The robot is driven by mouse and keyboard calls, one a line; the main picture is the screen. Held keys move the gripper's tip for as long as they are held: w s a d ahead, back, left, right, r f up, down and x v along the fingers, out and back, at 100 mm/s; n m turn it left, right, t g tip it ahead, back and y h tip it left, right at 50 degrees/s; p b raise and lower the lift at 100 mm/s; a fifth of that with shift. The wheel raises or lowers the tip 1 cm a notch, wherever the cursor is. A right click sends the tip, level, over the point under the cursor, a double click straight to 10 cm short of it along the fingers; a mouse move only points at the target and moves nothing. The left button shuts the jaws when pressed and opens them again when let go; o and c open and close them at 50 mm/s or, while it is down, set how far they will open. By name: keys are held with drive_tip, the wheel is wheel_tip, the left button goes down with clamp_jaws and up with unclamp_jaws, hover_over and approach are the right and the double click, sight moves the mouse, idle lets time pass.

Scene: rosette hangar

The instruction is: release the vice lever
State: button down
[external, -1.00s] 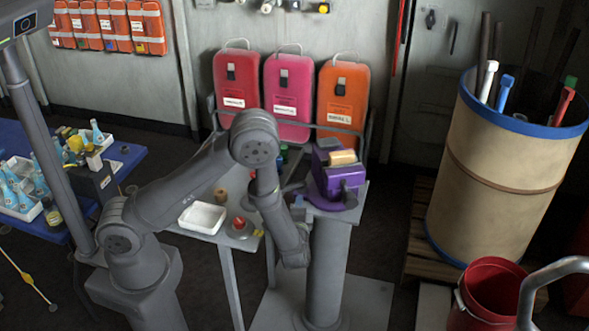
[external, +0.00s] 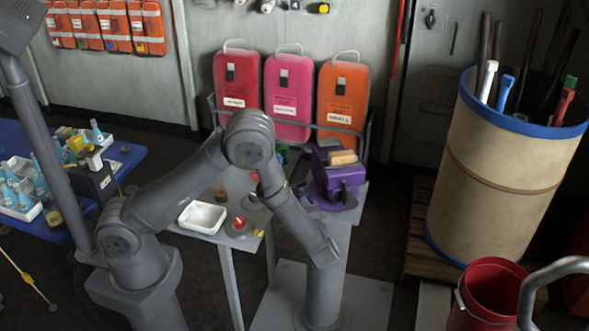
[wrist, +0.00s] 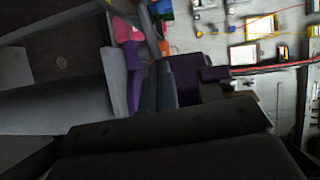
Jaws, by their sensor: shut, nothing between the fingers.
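The purple vice (external: 340,180) stands on a grey pedestal right of the small grey table in the external view. A light wooden block (external: 343,157) sits at its top. Its lever cannot be made out clearly; my forearm covers the left side of the vice. My gripper (external: 325,256) is low in front of the pedestal, below the vice jaws and apart from the block. It is shut and empty. In the wrist view, the purple vice (wrist: 186,76) shows sideways beyond a large dark part of my own arm end, which fills the lower picture.
A white tray (external: 203,217) and small parts lie on the grey table. Red, pink and orange cases (external: 343,95) stand behind the vice. A large tan drum (external: 500,160) and a red bucket (external: 488,290) are at right. Floor between pedestal and drum is open.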

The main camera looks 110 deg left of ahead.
drive_tip(key=w+d+r+n+g+h, duration=0.2)
drive_tip(key=w+d+n+h, duration=0.1)
drive_tip(key=d+h, duration=0.15)
drive_tip(key=x, duration=1.3)
drive_tip(key=shift+r+m, duration=0.25)
drive_tip(key=shift+m, duration=0.05)
drive_tip(key=shift+s, duration=0.1)
drive_tip(key=shift+s+a, duration=0.45)
drive_tip(key=shift+s, duration=0.2)
